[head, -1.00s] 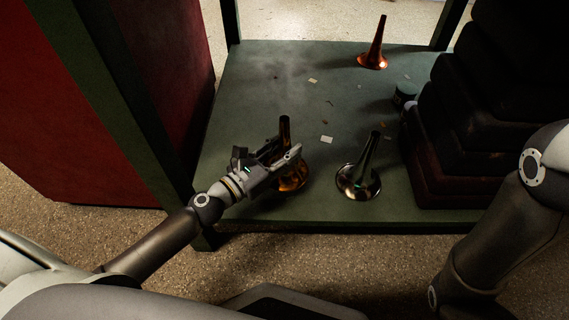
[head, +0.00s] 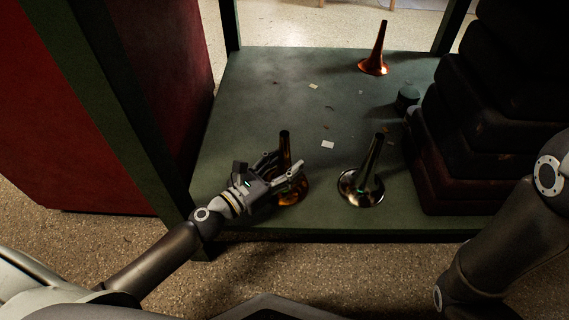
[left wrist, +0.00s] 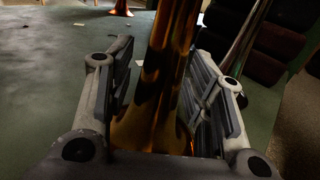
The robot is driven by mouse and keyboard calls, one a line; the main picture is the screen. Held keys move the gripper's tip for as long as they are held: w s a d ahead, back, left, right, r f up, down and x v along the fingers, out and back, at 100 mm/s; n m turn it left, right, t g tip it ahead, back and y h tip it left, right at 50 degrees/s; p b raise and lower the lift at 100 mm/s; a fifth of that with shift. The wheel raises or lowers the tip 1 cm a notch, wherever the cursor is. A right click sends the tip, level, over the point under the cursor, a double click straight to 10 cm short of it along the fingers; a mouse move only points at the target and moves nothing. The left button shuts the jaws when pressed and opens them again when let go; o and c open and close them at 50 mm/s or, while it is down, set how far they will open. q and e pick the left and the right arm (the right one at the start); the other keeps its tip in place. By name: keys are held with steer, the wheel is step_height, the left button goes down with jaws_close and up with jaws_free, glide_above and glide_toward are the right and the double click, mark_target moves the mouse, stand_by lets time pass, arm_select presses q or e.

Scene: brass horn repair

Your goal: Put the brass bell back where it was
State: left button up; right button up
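The brass bell (head: 284,143), a golden-brown flared horn bell, stands upright, narrow end up, near the front left of the green shelf (head: 255,85). My left gripper (head: 283,165) is around it from the left. In the left wrist view the bell (left wrist: 172,75) rises between two spread fingers, with a clear gap on the left side; the right finger is close to it and contact there is hard to tell. The left gripper looks open. My right arm shows at the right edge, but its gripper is out of view.
A silvery bell (head: 370,165) stands just right of the brass one. A copper-red bell (head: 377,52) stands at the back. A small dark teal jar (head: 408,97) is beside stacked dark cases (head: 455,150) on the right. Paper scraps (head: 327,145) lie mid-shelf. A green post (head: 125,110) stands at the left.

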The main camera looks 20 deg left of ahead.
stand_by(0.3)
arm_select(q)
steer(key=shift+r, duration=0.25)
steer(key=shift+s+a+f, duration=0.1)
steer(key=shift+s+a, duration=0.05)
steer(key=shift+s, duration=0.2)
steer(key=p+v, duration=0.2)
steer(key=v, duration=0.8)
steer(key=shift+s+a, duration=0.2)
steer(key=shift+s, duration=0.15)
steer(key=shift+s+a, duration=0.1)
steer(key=shift+s, duration=0.1)
steer(key=shift+s, duration=0.1)
